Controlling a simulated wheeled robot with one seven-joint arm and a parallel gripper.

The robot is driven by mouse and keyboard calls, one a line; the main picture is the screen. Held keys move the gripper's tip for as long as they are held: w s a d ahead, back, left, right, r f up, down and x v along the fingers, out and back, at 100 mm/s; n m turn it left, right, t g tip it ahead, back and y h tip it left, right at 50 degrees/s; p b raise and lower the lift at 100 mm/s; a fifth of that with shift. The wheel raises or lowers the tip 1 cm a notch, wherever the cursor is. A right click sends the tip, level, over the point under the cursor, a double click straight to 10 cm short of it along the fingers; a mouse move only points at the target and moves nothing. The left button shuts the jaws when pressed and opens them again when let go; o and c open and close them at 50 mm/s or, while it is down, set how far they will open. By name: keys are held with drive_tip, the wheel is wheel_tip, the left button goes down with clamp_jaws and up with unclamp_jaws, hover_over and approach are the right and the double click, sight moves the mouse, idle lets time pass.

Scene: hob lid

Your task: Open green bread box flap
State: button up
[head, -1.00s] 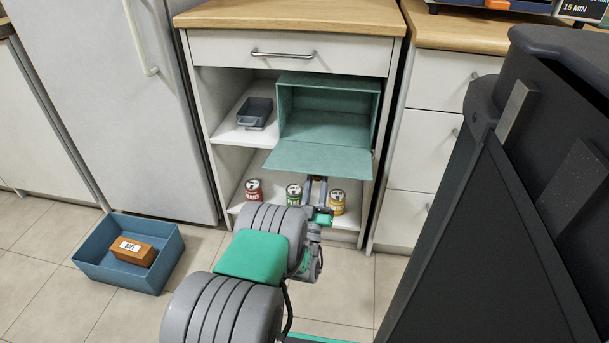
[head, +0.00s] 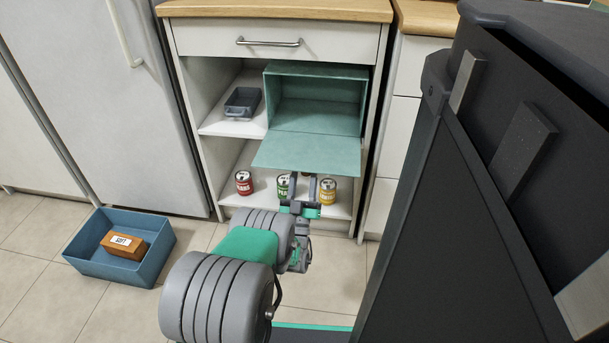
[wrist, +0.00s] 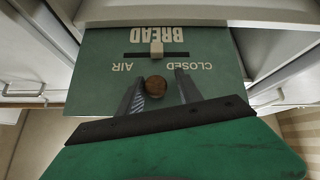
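The green bread box (head: 318,92) stands on the cabinet's upper shelf, its inside visible and empty. Its flap (head: 308,150) is folded down and juts out towards me, close to level. In the wrist view the flap's face (wrist: 215,75) reads BREAD, CLOSED and AIR, with a pale slider in a slot. A round brown knob (wrist: 156,85) sits on that face. My gripper (wrist: 160,90) is open, one finger on each side of the knob, with gaps visible. In the head view my gripper (head: 303,182) is below the flap's front edge; the knob is hidden there.
A grey tray (head: 242,102) is left of the box. Below are a red can (head: 244,183), a green-labelled can (head: 283,186) and a yellow can (head: 328,191). A blue bin (head: 105,262) with a brown block (head: 122,245) is on the floor. A large dark body fills the right.

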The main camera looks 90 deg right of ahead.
drive_tip(key=shift+o, duration=0.5)
drive_tip(key=shift+s, duration=0.25)
drive_tip(key=shift+a, duration=0.1)
drive_tip(key=shift+a+f, duration=0.2)
drive_tip(key=p+v, duration=0.1)
drive_tip(key=v, duration=0.6)
drive_tip(key=shift+w+f, duration=0.1)
drive_tip(key=shift+f, duration=0.05)
